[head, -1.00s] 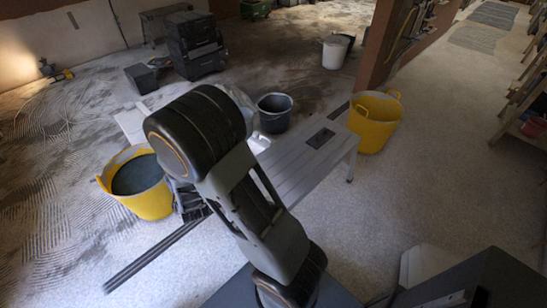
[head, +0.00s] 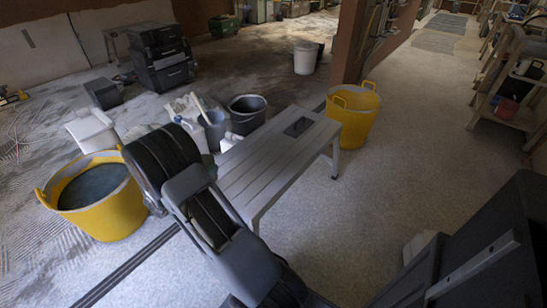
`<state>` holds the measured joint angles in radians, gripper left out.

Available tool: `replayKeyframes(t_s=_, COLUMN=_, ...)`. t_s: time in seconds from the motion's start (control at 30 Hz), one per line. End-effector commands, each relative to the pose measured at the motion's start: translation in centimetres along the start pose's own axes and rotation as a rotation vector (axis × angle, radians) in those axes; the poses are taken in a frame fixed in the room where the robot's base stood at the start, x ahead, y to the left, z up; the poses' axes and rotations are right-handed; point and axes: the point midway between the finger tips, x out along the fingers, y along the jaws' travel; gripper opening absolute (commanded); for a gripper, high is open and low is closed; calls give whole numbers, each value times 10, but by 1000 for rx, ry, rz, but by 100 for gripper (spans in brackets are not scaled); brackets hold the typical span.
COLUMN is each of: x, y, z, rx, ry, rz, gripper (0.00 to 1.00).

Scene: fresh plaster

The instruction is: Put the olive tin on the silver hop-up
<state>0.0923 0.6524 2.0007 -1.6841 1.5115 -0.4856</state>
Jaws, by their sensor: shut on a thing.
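The silver hop-up (head: 262,172) is a long slatted bench on legs in the middle of the head view. A dark flat rectangle (head: 298,127) shows near its far end, and most of its top is bare. My arm rises from the bottom and crosses in front of the hop-up's near left end. Its elbow end hides what lies behind it. My gripper's jaws do not show. I cannot make out the olive tin.
A yellow tub (head: 108,212) with dark contents stands left of my arm. Another yellow tub (head: 352,120) stands beyond the hop-up's right end. A dark bucket (head: 246,115) and a white tub (head: 92,130) stand behind.

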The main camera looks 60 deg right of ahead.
Motion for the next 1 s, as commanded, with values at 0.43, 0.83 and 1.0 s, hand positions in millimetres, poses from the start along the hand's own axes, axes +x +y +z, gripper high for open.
replayKeyframes(t_s=0.43, x=84, y=-48, z=-50, rx=-1, ry=-1, rz=-36, gripper=38)
replayKeyframes(t_s=0.83, x=117, y=-64, z=-94, rx=1, ry=-2, rz=-29, gripper=38)
replayKeyframes(t_s=1.0, x=120, y=-66, z=-98, rx=1, ry=-2, rz=-28, gripper=38)
